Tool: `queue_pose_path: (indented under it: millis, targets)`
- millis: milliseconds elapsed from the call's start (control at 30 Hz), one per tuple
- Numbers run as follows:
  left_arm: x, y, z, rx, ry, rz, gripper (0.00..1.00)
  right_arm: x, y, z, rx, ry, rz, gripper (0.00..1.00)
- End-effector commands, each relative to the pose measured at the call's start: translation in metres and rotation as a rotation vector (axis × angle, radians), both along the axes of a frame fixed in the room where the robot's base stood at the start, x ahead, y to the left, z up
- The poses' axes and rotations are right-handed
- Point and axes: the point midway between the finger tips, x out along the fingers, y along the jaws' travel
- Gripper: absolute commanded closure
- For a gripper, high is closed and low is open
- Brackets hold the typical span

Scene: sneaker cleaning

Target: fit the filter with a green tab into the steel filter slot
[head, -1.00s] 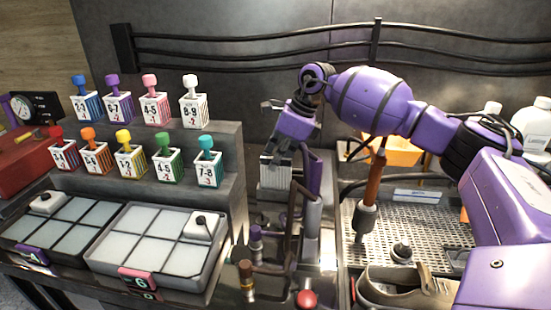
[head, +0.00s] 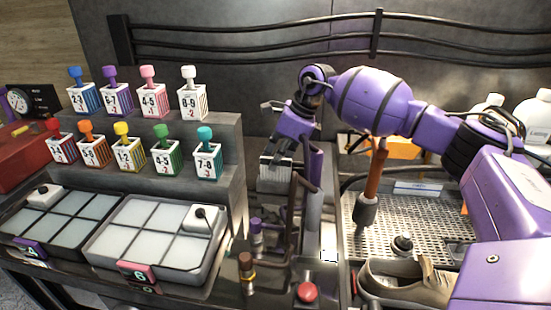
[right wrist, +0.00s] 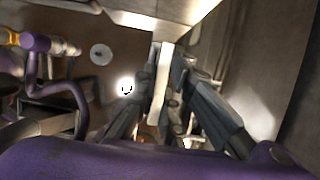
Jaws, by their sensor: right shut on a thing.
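My right gripper (head: 282,158) points down at the back middle of the bench in the head view. In the right wrist view its fingers (right wrist: 165,95) are shut on a thin, pale, flat piece (right wrist: 160,84), seen edge-on. This looks like the filter, but no green tab shows on it. In the head view a whitish ribbed block (head: 275,173) sits directly below the fingertips; I cannot tell whether it is the held filter or part of the slot. The steel filter slot cannot be made out clearly. My left gripper is out of view.
Several numbered blocks with coloured knobs stand on a stepped rack (head: 230,133) at left, with two divided trays before it. Dark pipes (head: 303,195) and a red button (head: 307,291) stand just in front of the gripper. A shoe (head: 405,283) lies by a perforated tray (head: 440,232).

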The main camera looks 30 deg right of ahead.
Motion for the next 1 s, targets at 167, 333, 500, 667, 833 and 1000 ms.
queue_pose_path:
  millis: [167,333,500,667,833,1000]
  targets:
    - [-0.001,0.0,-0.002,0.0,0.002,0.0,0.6,0.0,0.0,-0.004,0.0,0.0,0.0,0.89]
    - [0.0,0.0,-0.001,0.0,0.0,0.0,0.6,0.0,0.0,-0.003,0.0,-0.001,0.0,0.69]
    - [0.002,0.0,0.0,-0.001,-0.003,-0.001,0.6,0.0,0.0,-0.003,0.0,-0.001,0.0,0.69]
    - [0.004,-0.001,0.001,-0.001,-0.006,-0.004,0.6,0.0,-0.001,0.0,-0.001,-0.001,-0.001,0.69]
    - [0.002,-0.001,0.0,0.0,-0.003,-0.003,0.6,-0.005,-0.008,0.021,-0.001,-0.004,-0.002,0.69]
    - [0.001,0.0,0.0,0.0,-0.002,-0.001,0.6,-0.014,-0.02,0.055,-0.001,-0.005,-0.003,0.69]
